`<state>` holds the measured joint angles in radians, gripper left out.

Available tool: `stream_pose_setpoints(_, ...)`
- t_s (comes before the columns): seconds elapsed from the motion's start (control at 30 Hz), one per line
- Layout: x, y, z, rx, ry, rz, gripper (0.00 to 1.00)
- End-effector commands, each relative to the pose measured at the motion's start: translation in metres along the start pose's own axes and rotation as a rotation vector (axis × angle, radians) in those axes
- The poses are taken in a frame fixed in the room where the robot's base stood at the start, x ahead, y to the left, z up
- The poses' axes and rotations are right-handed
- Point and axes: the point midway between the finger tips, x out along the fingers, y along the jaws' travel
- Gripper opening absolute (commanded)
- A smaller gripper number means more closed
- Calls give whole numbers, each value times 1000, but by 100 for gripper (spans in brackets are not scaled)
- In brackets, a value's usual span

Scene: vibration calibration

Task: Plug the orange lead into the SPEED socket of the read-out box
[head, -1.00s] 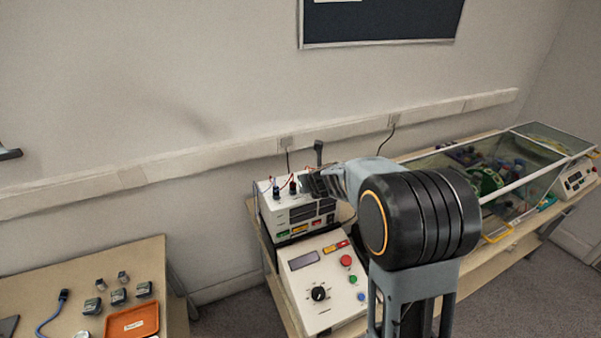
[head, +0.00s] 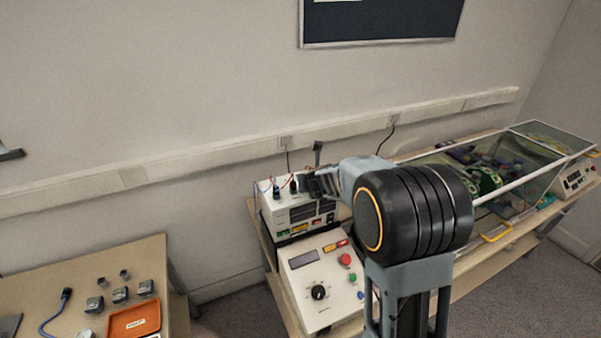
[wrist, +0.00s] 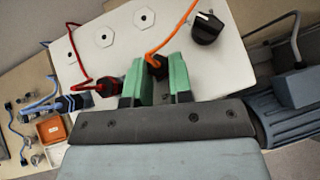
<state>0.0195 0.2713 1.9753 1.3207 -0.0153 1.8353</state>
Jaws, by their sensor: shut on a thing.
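My gripper (wrist: 157,88), with green finger pads, is shut on the dark plug (wrist: 156,66) of the orange lead (wrist: 176,30). It is at the top of the white read-out box (wrist: 120,60). Two hexagonal sockets on that top face, a nearer one (wrist: 102,38) and a farther one (wrist: 143,17), are empty. Whether the plug's tip is in a socket is hidden by the fingers. SPEED lettering is not readable. In the head view the read-out box (head: 282,219) stands behind the control unit, with my gripper (head: 318,184) over its right part.
A red lead's plug (wrist: 105,87) and a blue lead's plug (wrist: 70,103) stand left of my fingers. A black knob (wrist: 207,27) is to the right. The control unit (head: 335,285) is in front of the box. An orange tray (head: 133,319) lies on the left table.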

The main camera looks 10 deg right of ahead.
Motion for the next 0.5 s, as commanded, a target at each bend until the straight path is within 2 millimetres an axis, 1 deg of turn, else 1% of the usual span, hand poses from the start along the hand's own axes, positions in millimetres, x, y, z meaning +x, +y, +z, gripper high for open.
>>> stream_pose_setpoints(0.03,-1,1,2,5,-3,-5,0)
stream_pose_setpoints(0.5,-1,2,3,67,-5,-86,0)
